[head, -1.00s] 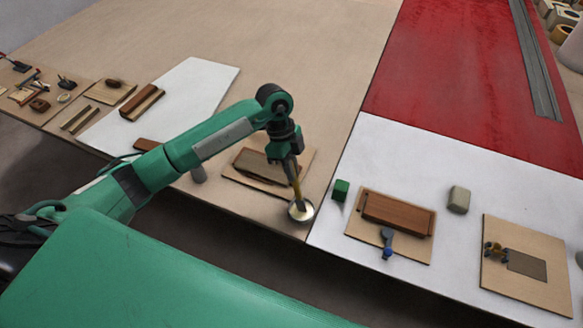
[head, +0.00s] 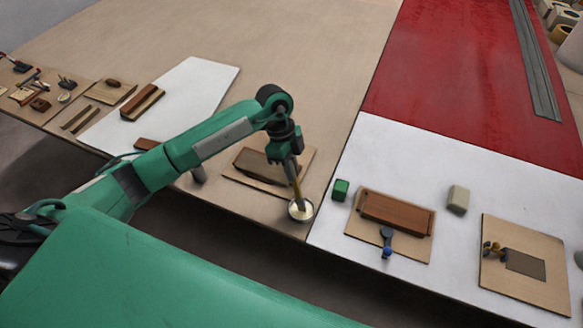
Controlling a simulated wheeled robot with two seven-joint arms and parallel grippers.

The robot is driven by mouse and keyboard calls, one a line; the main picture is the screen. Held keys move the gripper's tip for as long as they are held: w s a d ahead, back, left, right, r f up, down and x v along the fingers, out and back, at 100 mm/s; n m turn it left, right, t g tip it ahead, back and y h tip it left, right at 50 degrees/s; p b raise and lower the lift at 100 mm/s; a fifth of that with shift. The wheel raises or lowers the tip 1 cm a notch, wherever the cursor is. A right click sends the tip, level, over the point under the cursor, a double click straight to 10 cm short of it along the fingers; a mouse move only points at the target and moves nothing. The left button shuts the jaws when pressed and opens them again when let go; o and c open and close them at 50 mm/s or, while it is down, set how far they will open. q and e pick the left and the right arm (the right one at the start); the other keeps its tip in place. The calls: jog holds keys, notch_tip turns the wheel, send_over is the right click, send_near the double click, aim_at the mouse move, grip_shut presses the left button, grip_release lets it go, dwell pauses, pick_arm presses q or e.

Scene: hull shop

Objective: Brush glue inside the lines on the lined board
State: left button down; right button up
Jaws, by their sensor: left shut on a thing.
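My left gripper (head: 291,165) points down near the table's front edge, shut on a brush (head: 297,187) with a yellowish handle. The brush's lower end is in a round metal pot (head: 292,215) with pale contents; its bristles are hidden. A light board (head: 239,178) carrying a brown wooden block lies just left of the brush, partly behind my arm. Another light board (head: 541,291) with a grey-brown rectangle lies at the far right. No drawn lines are clear on either board, so I cannot tell which is the lined one. My right gripper is out of view.
On the white sheet (head: 400,150) stand a green block (head: 340,189), a pale grey block (head: 458,199) and a board with a brown wooden block (head: 395,212) and a blue-handled tool (head: 387,246). Small tools and wood pieces lie at far left. The table's middle is clear.

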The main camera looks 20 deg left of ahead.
pick_arm(q)
notch_tip(320, 180, up, 7)
jog(key=p, duration=0.6)
dwell(0.4)
dwell(0.7)
